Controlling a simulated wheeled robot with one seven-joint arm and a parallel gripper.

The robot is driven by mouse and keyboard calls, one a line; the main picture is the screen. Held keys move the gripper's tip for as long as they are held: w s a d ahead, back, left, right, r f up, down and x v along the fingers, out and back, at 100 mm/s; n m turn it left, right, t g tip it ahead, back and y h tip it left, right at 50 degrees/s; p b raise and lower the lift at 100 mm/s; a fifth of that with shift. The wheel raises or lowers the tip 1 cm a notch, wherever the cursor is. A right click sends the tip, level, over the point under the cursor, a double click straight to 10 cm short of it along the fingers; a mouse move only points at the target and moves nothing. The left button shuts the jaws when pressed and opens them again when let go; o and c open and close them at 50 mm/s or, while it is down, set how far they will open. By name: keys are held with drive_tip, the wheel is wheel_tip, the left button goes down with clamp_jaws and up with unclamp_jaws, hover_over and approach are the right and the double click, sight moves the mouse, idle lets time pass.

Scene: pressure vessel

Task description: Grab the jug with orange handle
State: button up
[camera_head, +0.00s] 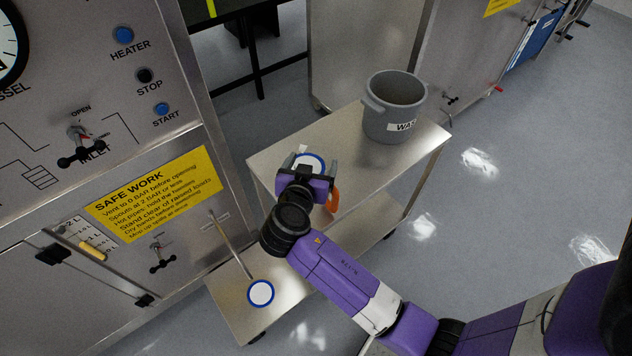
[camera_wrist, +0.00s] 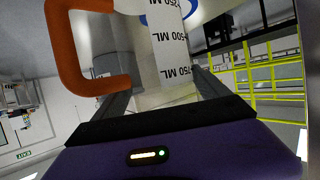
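The jug is a pale, see-through vessel with an orange handle (camera_head: 333,198) and a white scale strip marked in ML. In the wrist view the jug body (camera_wrist: 140,92) fills the space ahead of my palm, with its orange handle (camera_wrist: 70,85) at the left. My gripper (camera_head: 309,166) is at the front end of the metal cart top in the head view. Its fingers (camera_wrist: 162,88) stand apart on either side of the jug body. I cannot clearly see them pressing on it. My gripper hides much of the jug from the head camera.
A grey waste bucket (camera_head: 395,108) stands at the far end of the cart (camera_head: 345,150). A blue-ringed white disc (camera_head: 261,293) is on a low metal surface. Another blue ring (camera_head: 309,160) shows by my gripper. The control panel (camera_head: 100,110) with its valve handles rises at left.

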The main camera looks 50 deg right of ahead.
drive_tip(key=c, duration=0.6)
drive_tip(key=shift+r, duration=0.1)
